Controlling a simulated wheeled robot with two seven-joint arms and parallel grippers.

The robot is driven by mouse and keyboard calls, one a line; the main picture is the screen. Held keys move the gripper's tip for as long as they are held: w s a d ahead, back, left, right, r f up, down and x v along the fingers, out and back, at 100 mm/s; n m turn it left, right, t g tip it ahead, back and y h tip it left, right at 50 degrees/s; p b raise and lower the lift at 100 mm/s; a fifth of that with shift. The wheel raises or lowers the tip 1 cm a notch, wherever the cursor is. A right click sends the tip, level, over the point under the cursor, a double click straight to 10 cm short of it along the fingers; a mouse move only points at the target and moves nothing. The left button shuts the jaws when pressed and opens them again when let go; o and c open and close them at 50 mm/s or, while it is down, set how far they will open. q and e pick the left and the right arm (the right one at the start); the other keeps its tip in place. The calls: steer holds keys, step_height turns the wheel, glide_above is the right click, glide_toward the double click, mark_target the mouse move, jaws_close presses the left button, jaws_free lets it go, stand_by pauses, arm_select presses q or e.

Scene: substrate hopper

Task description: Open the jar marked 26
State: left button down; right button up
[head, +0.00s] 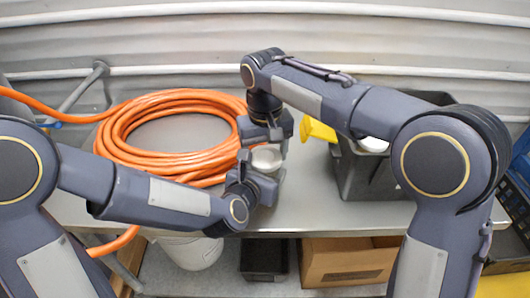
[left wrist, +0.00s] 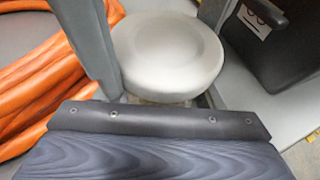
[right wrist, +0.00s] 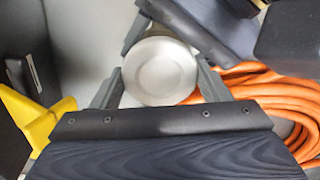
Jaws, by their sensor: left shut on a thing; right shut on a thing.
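A jar with a round pale grey lid (head: 267,157) stands on the grey bench, right of the orange hose. My right gripper (head: 266,137) reaches down from above and is shut on the lid. In the right wrist view the lid (right wrist: 158,70) lies between its two fingers. My left gripper (head: 262,174) comes in low from the front left and is shut on the jar's body. The left wrist view shows the lid (left wrist: 168,52) from above, with the body mostly hidden below it. I cannot see a number on the jar. The lid appears seated on the jar.
A coiled orange hose (head: 150,155) lies close on the left. A dark bin (head: 372,178) stands to the right, with a yellow item (head: 318,130) beside it. Below the bench are a white bucket (head: 193,250), a black container (head: 263,258) and a cardboard box (head: 345,265).

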steer(key=o, duration=1.1)
steer(key=shift+r, duration=2.3)
arm_select(q)
steer(key=shift+c, duration=1.3)
jaws_free()
